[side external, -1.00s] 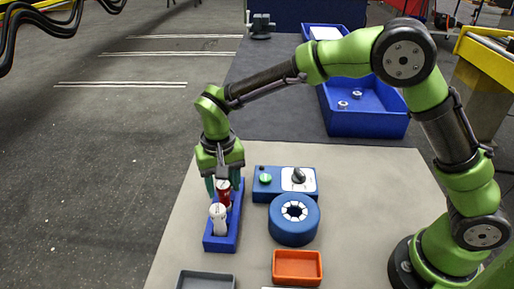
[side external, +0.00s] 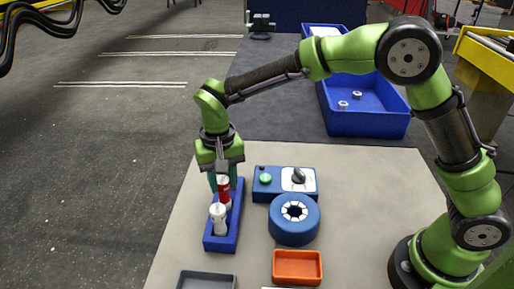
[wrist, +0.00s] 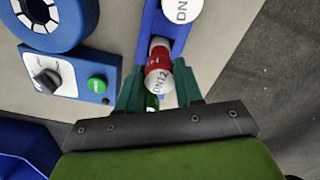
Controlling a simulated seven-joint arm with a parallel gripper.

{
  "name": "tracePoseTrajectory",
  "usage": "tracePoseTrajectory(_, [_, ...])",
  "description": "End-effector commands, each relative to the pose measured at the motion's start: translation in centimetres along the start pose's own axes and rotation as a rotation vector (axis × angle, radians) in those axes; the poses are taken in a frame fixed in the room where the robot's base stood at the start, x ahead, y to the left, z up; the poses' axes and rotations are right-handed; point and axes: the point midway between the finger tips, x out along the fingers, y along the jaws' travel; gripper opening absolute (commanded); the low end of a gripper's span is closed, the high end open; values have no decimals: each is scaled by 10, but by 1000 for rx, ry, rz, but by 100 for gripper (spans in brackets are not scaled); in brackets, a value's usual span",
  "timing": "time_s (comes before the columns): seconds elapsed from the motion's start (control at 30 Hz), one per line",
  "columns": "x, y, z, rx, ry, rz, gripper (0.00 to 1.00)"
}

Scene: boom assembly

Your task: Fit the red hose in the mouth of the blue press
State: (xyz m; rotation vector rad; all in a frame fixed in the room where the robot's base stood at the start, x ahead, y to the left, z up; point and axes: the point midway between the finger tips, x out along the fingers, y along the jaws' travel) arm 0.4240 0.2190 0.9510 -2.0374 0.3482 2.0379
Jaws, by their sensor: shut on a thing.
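The red hose (side external: 224,190) has a red band and a pale end marked DN12, and it is upright at the blue rack (side external: 222,243). My gripper (side external: 225,181) is shut on the red hose, which shows between the green fingers in the wrist view (wrist: 159,78). Whether its lower end is still inside the rack is hidden. The blue press (side external: 293,228) is a round blue body to the right of the rack. Its mouth, ringed by pale jaw segments, faces up and looks empty.
A white hose (side external: 218,222) stands in the rack in front. A control box (side external: 284,184) with a green button and dark knob sits behind the press. An orange tray (side external: 297,281) and a grey tray (side external: 206,285) lie in front. A blue bin (side external: 368,122) stands behind.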

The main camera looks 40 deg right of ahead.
Motion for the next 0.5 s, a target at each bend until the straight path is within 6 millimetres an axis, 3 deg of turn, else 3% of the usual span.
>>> tracePoseTrajectory(0.5, [-43,0,-1,0,4,-2,6])
